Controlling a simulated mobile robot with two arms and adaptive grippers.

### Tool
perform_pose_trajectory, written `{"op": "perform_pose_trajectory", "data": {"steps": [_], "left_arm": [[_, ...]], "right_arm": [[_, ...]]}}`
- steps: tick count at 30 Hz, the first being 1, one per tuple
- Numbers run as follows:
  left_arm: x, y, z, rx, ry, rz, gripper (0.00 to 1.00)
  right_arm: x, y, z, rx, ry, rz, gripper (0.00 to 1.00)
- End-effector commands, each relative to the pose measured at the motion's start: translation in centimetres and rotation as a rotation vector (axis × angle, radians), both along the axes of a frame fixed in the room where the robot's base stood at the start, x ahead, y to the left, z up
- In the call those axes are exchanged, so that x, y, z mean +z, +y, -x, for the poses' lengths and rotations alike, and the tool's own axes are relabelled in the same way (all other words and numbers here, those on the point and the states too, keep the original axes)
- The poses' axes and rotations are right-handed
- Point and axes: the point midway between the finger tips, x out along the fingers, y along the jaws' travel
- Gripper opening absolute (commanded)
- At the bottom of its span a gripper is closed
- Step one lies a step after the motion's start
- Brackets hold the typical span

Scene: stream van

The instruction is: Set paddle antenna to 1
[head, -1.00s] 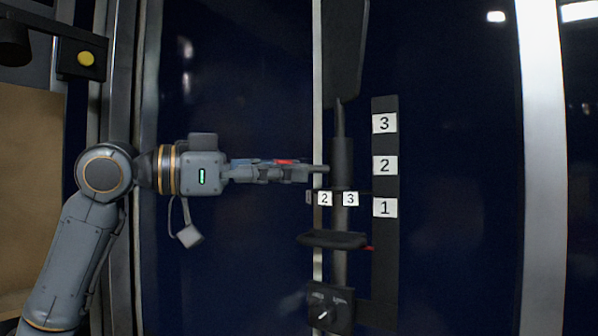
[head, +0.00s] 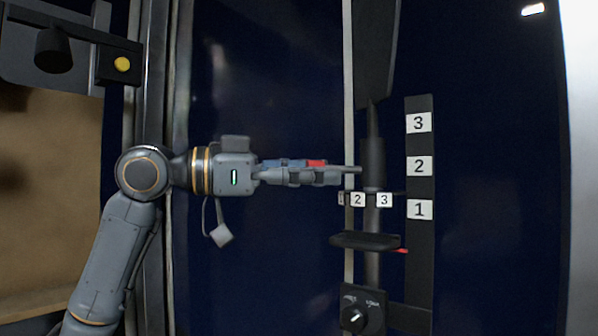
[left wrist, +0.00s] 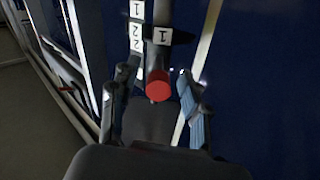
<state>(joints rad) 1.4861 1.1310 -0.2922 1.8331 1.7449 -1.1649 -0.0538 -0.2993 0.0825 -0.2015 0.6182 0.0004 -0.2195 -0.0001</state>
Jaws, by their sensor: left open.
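The paddle antenna is a dark upright pole (head: 373,155) with a flat paddle (head: 377,45) on top. Its collar carries labels 2 (head: 358,200) and 3 (head: 384,200), plus a label edge at the left. A fixed scale (head: 420,190) beside it reads 3, 2, 1 downward; a red pointer (head: 402,251) sits below its 1. My left gripper (head: 350,170) is open, at the pole just above the collar. In the left wrist view, a red round end (left wrist: 158,85) shows between its fingers, with label 1 (left wrist: 162,36) beyond. Whether the fingers touch it I cannot tell. My right gripper is not in view.
A dark horizontal plate (head: 365,241) sticks out below the collar. A box with a knob (head: 355,318) is at the foot of the pole. A yellow button (head: 122,65) is at the upper left. The dark blue wall around the antenna is clear.

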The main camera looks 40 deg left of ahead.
Motion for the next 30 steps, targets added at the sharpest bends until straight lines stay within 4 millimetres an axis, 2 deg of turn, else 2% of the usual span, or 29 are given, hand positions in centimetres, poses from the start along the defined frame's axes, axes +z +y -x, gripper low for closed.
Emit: {"op": "perform_pose_trajectory", "data": {"steps": [5,12,16,22,30], "left_arm": [[0.0,1.4,1.5,0.004,-0.001,0.000,0.47],[-0.1,4.9,5.6,0.007,0.003,0.000,0.47],[-0.1,6.3,7.3,0.005,0.004,0.000,0.47],[-0.1,7.4,8.6,0.001,0.002,0.000,0.47],[0.0,7.7,9.1,0.001,0.001,-0.001,0.47]], "right_arm": [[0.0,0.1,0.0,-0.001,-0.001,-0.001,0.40],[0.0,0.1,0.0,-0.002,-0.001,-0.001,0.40],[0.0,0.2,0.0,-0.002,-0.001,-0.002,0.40],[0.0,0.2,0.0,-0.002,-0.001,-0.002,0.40],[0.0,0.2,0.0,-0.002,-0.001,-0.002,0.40]]}}
